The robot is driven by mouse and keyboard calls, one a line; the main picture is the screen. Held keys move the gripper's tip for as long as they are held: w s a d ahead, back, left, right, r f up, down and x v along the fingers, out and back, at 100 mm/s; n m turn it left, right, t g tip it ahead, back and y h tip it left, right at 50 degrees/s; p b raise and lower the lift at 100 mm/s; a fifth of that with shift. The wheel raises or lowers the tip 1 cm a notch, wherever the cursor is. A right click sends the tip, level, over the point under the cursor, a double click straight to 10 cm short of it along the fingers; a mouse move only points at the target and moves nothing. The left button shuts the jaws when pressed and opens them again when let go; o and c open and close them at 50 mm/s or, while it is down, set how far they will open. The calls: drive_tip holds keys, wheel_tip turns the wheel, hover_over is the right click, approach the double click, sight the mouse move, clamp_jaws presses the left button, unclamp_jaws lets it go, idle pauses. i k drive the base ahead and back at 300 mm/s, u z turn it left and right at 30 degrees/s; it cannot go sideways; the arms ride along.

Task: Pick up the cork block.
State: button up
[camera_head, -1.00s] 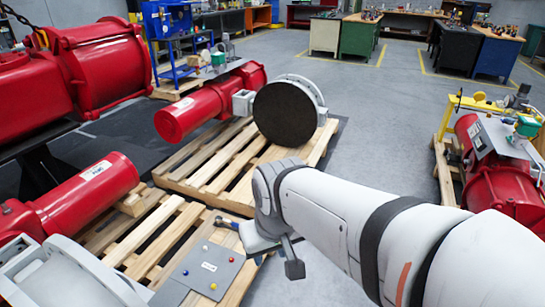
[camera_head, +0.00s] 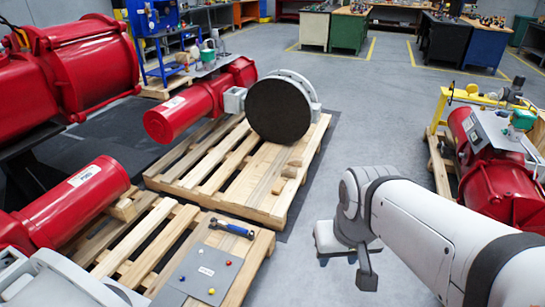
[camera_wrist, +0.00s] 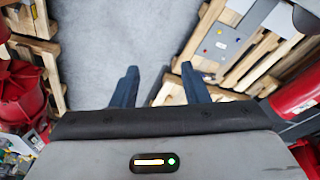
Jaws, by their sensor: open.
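Small tan blocks lie near the right edge of the far pallet in the head view, one at the front (camera_head: 279,186) and one behind it (camera_head: 291,171). One may be the cork block, but they are too small to tell cork from wood. My gripper (camera_head: 338,261) is to the right of the pallets, over the grey floor. No cork block is recognisable in the wrist view.
The far pallet (camera_head: 255,203) carries a red actuator (camera_head: 180,115) with a dark round disc (camera_head: 279,110). On the near pallet lie a grey plate (camera_head: 207,268) with coloured knobs and a blue-handled tool (camera_head: 232,229). More red actuators (camera_head: 500,180) stand right. The floor between is clear.

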sight(277, 190)
drive_tip(key=z, duration=0.4)
drive_tip(key=k, duration=1.35)
drive_tip(key=z, duration=0.65)
drive_tip(key=i, duration=2.65)
drive_tip(key=u, duration=0.1)
